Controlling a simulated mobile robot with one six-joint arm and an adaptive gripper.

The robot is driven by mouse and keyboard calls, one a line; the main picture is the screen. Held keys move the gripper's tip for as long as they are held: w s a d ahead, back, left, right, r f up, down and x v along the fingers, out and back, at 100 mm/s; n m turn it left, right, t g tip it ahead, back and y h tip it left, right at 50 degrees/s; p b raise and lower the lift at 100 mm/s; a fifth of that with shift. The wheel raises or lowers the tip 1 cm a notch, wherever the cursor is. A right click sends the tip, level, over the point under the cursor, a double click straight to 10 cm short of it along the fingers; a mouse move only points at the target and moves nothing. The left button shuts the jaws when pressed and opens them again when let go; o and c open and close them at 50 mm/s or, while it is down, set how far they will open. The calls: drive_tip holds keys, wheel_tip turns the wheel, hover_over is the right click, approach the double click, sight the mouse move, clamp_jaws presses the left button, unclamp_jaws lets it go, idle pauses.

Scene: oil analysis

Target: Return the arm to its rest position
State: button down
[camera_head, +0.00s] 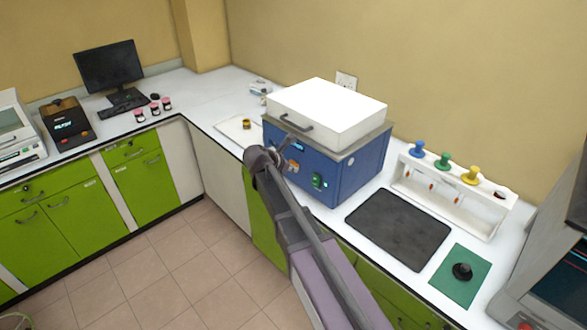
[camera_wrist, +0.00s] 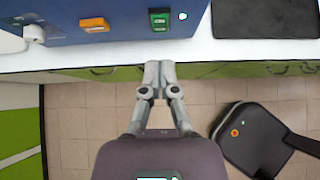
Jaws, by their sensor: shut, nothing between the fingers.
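My arm reaches up from the bottom of the head view, in front of the worktop. My gripper is at the lower middle of the wrist view (camera_wrist: 159,72), its two grey fingers together with nothing between them. It points at the front edge of the white worktop, below the blue machine (camera_head: 335,165). In the head view the arm's dark end covers part of that machine's front, and the fingertips are hard to make out there. The blue machine has a closed white lid (camera_head: 328,105) and shows at the top of the wrist view (camera_wrist: 110,30).
A dark mat (camera_head: 398,228) lies right of the machine. A white rack (camera_head: 450,195) holds pieces with blue, green and yellow tops. A green mat (camera_head: 455,290) carries a black knob-like object (camera_head: 462,271). The tiled floor (camera_head: 160,275) before the cabinets is open.

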drive_tip(key=s+d+f+m+g+y+b, duration=0.1)
drive_tip(key=s+d+f+m+g+y, duration=0.1)
drive_tip(key=s+m, duration=0.6)
drive_tip(key=s+d+f+m+g+y, duration=0.2)
drive_tip(key=s+d+f+m+y, duration=0.1)
drive_tip(key=s+d+m, duration=0.3)
drive_tip(key=s+d+f+m+g+y+b, duration=0.1)
drive_tip(key=s+d+f+m, duration=0.3)
drive_tip(key=s+m, duration=0.6)
drive_tip(key=shift+d+m+g+y+b, duration=0.3)
drive_tip(key=shift+m+g+y, duration=0.45)
drive_tip(key=shift+m, duration=0.25)
